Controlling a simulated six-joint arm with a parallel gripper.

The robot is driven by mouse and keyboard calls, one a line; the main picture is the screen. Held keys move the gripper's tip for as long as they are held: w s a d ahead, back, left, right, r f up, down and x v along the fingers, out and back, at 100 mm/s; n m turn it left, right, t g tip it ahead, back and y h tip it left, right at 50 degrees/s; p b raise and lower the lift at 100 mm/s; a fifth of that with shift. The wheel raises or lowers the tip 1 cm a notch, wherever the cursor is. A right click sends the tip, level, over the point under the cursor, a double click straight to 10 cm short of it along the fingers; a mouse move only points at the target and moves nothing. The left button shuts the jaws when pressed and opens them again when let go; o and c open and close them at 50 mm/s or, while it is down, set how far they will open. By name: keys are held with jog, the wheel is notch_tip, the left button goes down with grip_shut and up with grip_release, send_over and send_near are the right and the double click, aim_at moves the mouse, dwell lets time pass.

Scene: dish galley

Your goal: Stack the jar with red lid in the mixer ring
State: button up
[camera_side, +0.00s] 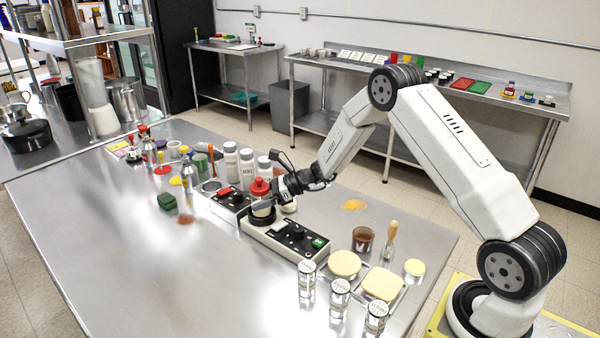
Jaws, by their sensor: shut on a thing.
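The jar with the red lid (261,187) stands upright, its pale body showing below the lid. My gripper (275,188) reaches it from the right and is shut on it; the fingers are dark and partly hidden by the jar. The mixer ring (262,214), dark and round, is at the left end of the long pale mixer (285,246), directly below the jar. The jar's base is at or just above the ring; I cannot tell whether it touches or sits inside.
White bottles (230,163) stand close behind the jar. A black box with a red switch (229,203) is just left. Clear jars (339,295) and a tray with yellow pads (384,283) are front right. The steel table (150,270) is clear at front left.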

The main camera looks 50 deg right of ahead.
jog(key=shift+f, duration=0.25)
jog(key=shift+f, duration=0.3)
jog(key=o, duration=1.3)
jog(key=shift+o, duration=0.2)
jog(key=shift+r, duration=0.1)
jog(key=shift+r, duration=0.2)
jog(key=v, duration=1.2)
jog(key=shift+f, duration=0.1)
